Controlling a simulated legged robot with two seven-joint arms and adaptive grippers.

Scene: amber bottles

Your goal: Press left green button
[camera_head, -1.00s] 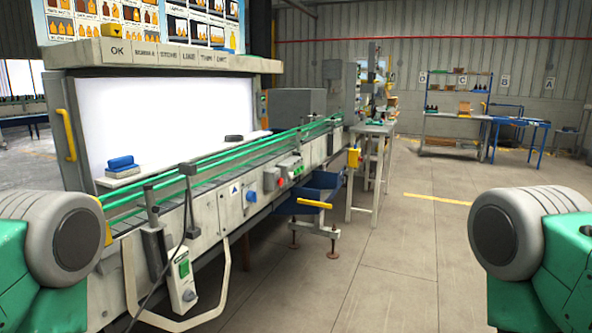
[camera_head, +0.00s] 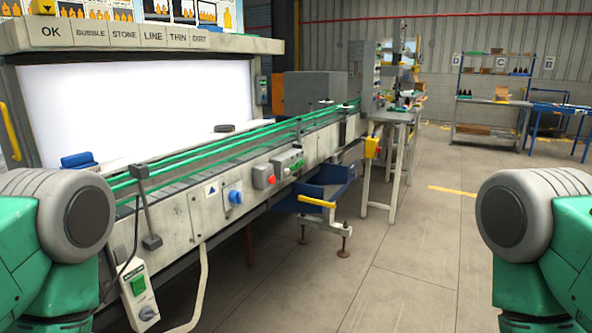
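A green square button (camera_head: 138,285) sits on a pale control box (camera_head: 140,296) at the lower left, below the conveyor's near side. A dark knob (camera_head: 149,313) is under it on the same box. Farther right on the conveyor's side panel is a small box with green buttons (camera_head: 294,165), too small to tell apart clearly. Only my arm links show at the left and right edges. Neither gripper is in view.
The conveyor (camera_head: 190,184) with green rails runs from the near left to the back. A blue bin (camera_head: 318,187) with a yellow handle juts out under it. A metal table (camera_head: 393,117) stands beyond. The floor (camera_head: 400,270) to the right is clear.

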